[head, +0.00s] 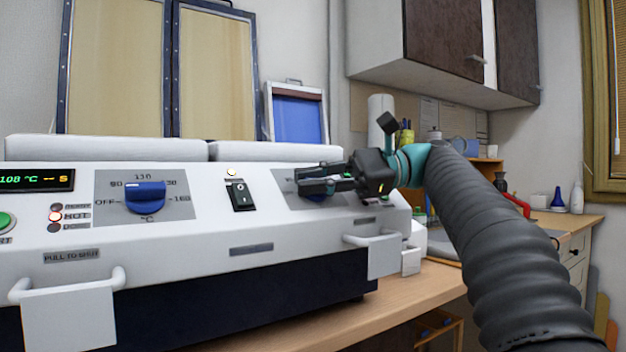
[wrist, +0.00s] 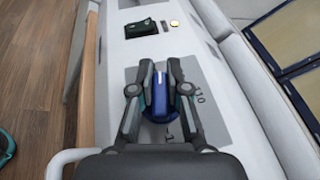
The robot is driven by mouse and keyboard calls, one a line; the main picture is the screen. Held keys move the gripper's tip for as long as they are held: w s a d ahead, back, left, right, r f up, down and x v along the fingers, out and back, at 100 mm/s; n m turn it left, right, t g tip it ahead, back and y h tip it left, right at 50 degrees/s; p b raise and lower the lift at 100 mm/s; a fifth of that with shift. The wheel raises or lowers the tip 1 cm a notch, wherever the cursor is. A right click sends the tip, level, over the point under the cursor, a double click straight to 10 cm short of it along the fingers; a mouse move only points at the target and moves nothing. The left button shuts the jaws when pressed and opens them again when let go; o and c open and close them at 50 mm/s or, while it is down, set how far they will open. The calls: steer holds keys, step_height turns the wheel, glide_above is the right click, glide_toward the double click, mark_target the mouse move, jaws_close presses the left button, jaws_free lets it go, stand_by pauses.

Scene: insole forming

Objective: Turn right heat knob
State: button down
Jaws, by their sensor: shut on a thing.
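The right heat knob (wrist: 158,95) is blue with a pale pointer line, set on a grey dial plate (wrist: 205,105) with partly hidden numbers. In the wrist view my gripper (wrist: 160,72) has one finger on each side of the knob and is shut on it. In the head view my gripper (head: 315,180) reaches in from the right over the right dial plate (head: 285,184), and its fingers hide most of the knob. The left heat knob (head: 146,196) is also blue, on its own marked dial, apart from my gripper.
A black rocker switch (head: 240,195) and a lit round lamp (head: 231,173) sit between the dials. A temperature display (head: 38,180) is at the left. White drawer handles (head: 372,250) stick out from the machine's front. A wooden table (head: 330,316) lies below.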

steer(key=shift+f+n+g+h, duration=0.1)
steer(key=shift+n+g+h, duration=0.2)
steer(key=shift+n+h, duration=0.1)
stand_by(0.3)
steer(key=c, duration=1.1)
jaws_free()
steer(key=shift+c, duration=0.2)
steer(key=shift+m+y, duration=0.3)
